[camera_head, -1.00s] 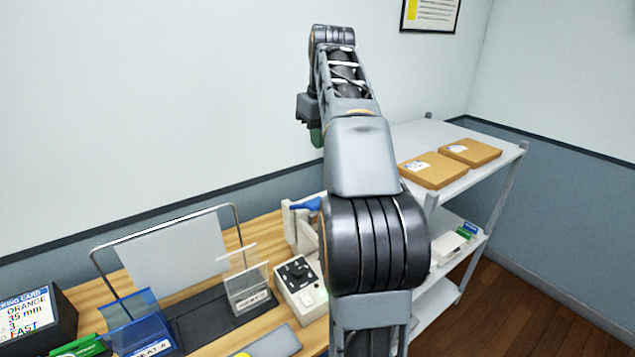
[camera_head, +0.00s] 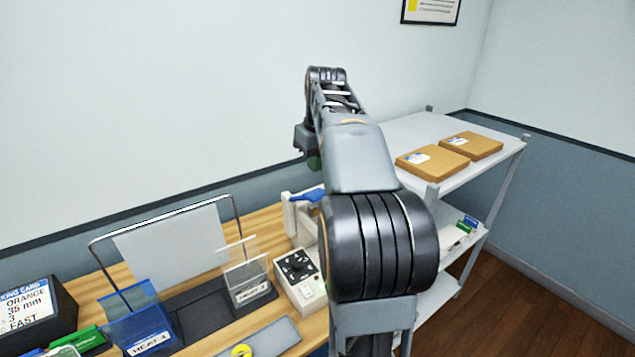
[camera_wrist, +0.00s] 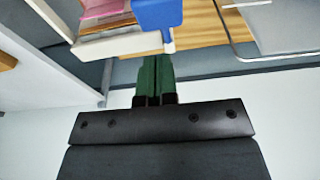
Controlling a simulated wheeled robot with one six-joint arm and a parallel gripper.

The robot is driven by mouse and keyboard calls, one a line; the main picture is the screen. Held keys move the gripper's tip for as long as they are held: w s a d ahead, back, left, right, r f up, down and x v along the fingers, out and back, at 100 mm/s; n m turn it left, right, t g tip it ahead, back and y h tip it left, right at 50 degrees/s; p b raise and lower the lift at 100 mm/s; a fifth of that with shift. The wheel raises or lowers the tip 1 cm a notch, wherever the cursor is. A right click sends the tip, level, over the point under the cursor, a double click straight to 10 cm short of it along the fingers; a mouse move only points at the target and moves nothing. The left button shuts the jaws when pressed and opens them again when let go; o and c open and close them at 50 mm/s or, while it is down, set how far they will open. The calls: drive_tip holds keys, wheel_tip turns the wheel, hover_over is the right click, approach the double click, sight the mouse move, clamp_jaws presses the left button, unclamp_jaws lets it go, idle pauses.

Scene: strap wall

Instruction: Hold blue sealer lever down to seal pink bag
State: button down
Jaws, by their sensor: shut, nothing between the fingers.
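The blue sealer lever (camera_head: 309,195) sits on the white sealer (camera_head: 307,228), partly hidden behind my arm in the head view. In the wrist view the lever (camera_wrist: 157,14) shows large at the top, beside the white sealer body (camera_wrist: 105,46). The pink bag (camera_wrist: 103,9) shows at the top left of the wrist view, at the sealer; the head view hides it. My gripper (camera_wrist: 156,62) has green fingers, shut together and empty. Its tips are close to the lever's end; I cannot tell whether they touch. In the head view the gripper (camera_head: 314,162) is above the lever.
A control box with a black dial (camera_head: 298,268) stands in front of the sealer. A blue bin (camera_head: 140,320), a clear bin (camera_head: 246,280) and a wire rack with a white sheet (camera_head: 170,250) stand left. A shelf (camera_head: 405,132) with two brown boxes (camera_head: 433,163) stands right.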

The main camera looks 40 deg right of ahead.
sight(316, 192)
drive_tip(key=shift+s+f, duration=0.2)
drive_tip(key=shift+f, duration=1)
drive_tip(key=shift+s+f, duration=0.2)
drive_tip(key=shift+f, duration=0.95)
